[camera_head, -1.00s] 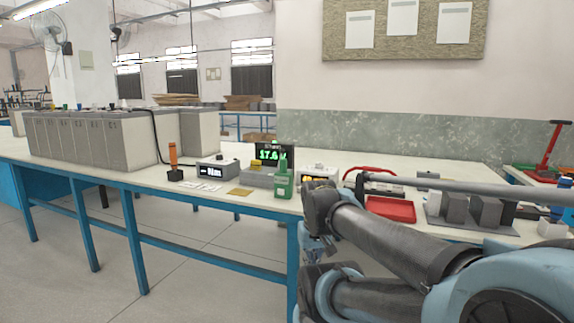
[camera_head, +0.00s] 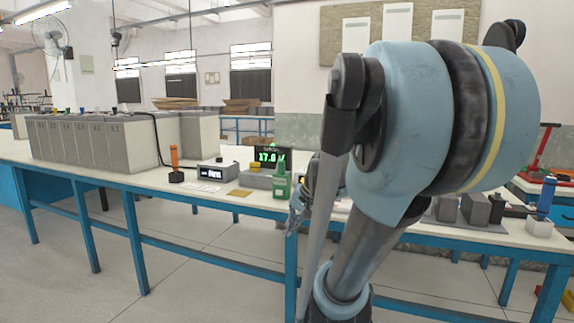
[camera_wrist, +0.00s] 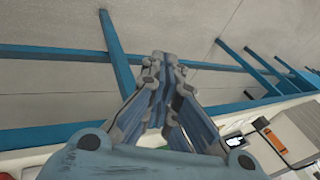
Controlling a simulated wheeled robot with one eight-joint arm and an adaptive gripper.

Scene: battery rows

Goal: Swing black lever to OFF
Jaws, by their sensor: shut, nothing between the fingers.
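I cannot make out a black lever with certainty in either view. Small devices stand near the table's front edge in the head view: a grey box with a lit display (camera_head: 215,172), a green-lit meter (camera_head: 268,156) and a green bottle-like item (camera_head: 281,182). My gripper (camera_head: 294,222) hangs at the front edge, just right of the green item, partly hidden by my arm. In the wrist view my gripper (camera_wrist: 161,58) is shut and empty, its tips over the floor and blue table frame. My arm hides the table part right of the green item.
An orange-handled tool with a black base (camera_head: 175,163) stands left of the devices. Large grey battery cases (camera_head: 85,143) fill the left of the table. Grey blocks (camera_head: 474,210) and a blue cylinder (camera_head: 546,197) stand at right. The floor (camera_head: 215,265) before the table is clear.

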